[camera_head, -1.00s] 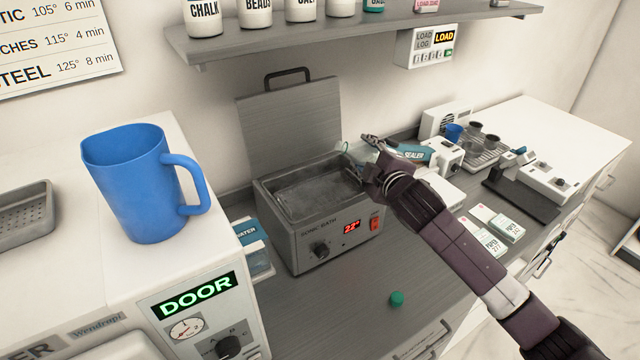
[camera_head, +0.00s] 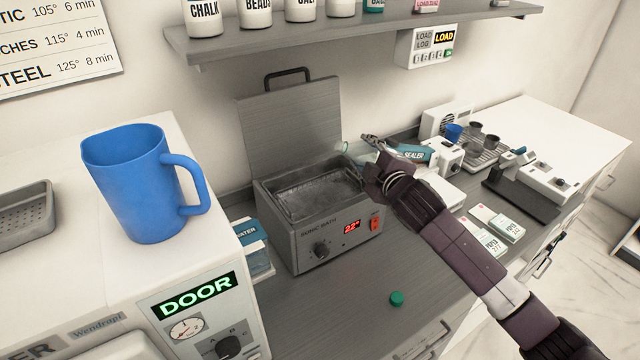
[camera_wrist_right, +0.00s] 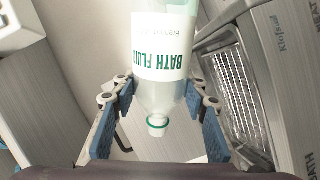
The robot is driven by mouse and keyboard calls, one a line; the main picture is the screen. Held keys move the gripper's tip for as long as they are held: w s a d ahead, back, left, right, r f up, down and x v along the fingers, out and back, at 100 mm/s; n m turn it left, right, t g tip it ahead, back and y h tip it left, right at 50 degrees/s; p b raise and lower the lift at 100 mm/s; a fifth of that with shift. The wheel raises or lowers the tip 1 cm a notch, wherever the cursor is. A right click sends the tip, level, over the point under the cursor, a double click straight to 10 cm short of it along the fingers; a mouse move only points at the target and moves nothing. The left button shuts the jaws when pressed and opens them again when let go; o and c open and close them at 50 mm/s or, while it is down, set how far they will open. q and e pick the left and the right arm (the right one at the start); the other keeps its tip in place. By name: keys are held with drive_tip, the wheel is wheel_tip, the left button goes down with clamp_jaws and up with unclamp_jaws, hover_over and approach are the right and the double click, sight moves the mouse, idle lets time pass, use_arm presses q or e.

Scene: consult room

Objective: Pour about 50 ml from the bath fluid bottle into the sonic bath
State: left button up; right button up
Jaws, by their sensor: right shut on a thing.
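The sonic bath (camera_head: 325,240) stands on the grey counter with its lid (camera_head: 290,125) raised and its red display lit. Its open tank shows a wire basket (camera_head: 320,195); the liquid level cannot be told. My right gripper (camera_head: 372,142) is at the tank's right rear edge in the head view. In the right wrist view its blue-padded fingers (camera_wrist_right: 160,115) are shut on the bath fluid bottle (camera_wrist_right: 165,50), with the bath (camera_wrist_right: 235,90) at right. The bottle's green-ringed mouth (camera_wrist_right: 158,122) is uncapped. In the head view the bottle is mostly hidden. My left gripper is out of view.
A green cap (camera_head: 397,298) lies on the counter before the bath. A blue jug (camera_head: 140,185) stands on the white unit at left. A sealer (camera_head: 448,155) and paper boxes (camera_head: 495,222) are at right. A shelf (camera_head: 350,35) hangs above.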

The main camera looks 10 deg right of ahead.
sight(362, 143)
drive_tip(key=r+m+p, duration=0.1)
drive_tip(key=a+r+m+y+p, duration=0.1)
drive_tip(key=r, duration=0.1)
drive_tip(key=shift+w, duration=0.1)
drive_tip(key=shift+a+m+y+p, duration=0.3)
drive_tip(key=shift+m+p, duration=0.05)
drive_tip(key=shift+m, duration=0.55)
drive_tip(key=shift+f+m+t, duration=0.15)
drive_tip(key=shift+m+t, duration=0.25)
drive_tip(key=shift+m, duration=0.4)
drive_tip(key=shift+d+f+m+y+b, duration=0.25)
drive_tip(key=shift+f+m+y+b, duration=0.05)
drive_tip(key=shift+m+b, duration=0.25)
drive_tip(key=shift+d+r+m+p, duration=0.2)
drive_tip(key=shift+r+m+p, duration=0.45)
drive_tip(key=shift+r, duration=0.15)
drive_tip(key=shift+d+f+m+t+y+b, duration=0.2)
drive_tip(key=shift+f+m+t+y+b, duration=0.2)
drive_tip(key=shift+f+m+b, duration=0.3)
drive_tip(key=shift+w+d+r+m+p, duration=0.1)
drive_tip(key=shift+d+r+m+p, duration=0.15)
drive_tip(key=shift+r+m, duration=0.45)
drive_tip(key=shift+r+m+t, duration=0.15)
drive_tip(key=shift+m+t, duration=0.15)
drive_tip(key=shift+m, duration=0.1)
